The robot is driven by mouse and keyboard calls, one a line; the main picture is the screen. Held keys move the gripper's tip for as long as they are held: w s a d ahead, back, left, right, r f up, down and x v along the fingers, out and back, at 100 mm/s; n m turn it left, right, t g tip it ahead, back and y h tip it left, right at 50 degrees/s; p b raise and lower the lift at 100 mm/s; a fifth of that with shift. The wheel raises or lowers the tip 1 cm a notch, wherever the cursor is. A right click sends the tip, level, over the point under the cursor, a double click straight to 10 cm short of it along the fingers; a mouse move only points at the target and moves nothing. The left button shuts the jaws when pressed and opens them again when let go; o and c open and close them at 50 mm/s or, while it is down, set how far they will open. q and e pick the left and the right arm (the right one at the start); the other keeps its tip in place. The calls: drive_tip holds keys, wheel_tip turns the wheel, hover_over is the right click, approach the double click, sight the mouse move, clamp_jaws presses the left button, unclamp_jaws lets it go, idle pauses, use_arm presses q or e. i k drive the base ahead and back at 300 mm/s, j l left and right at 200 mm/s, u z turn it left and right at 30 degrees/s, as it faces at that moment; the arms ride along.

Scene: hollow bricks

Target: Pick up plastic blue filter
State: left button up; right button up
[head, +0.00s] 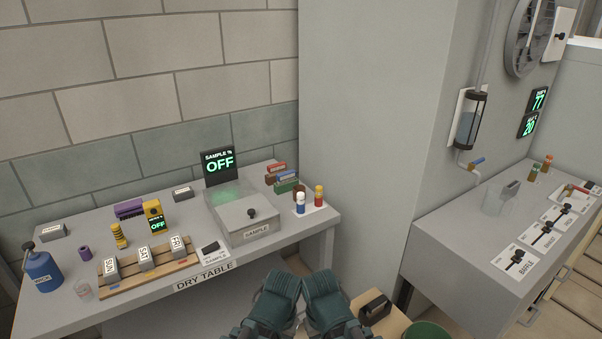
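No object in the head view is clearly readable as a plastic blue filter. Blue candidates are a blue block (287,176) in a small stack of red, blue and green blocks at the back right of the dry table, and a small blue bottle with a white cap (300,206) in front of it. A larger blue bottle (42,271) stands at the far left. My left gripper (284,281) and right gripper (318,281) are side by side at the bottom centre, in front of the table and apart from these objects. Their finger openings cannot be made out.
The dry table (155,306) also holds a grey sample box (232,215), a wooden rack (140,283) with weights, and a red-and-yellow bottle (319,196). A grey bench (462,250) stands right. A brown box (385,325) and a green bin (426,331) are low beside my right gripper.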

sight(288, 176)
drive_tip(key=i+j+z, duration=0.45)
drive_tip(key=i+j, duration=0.45)
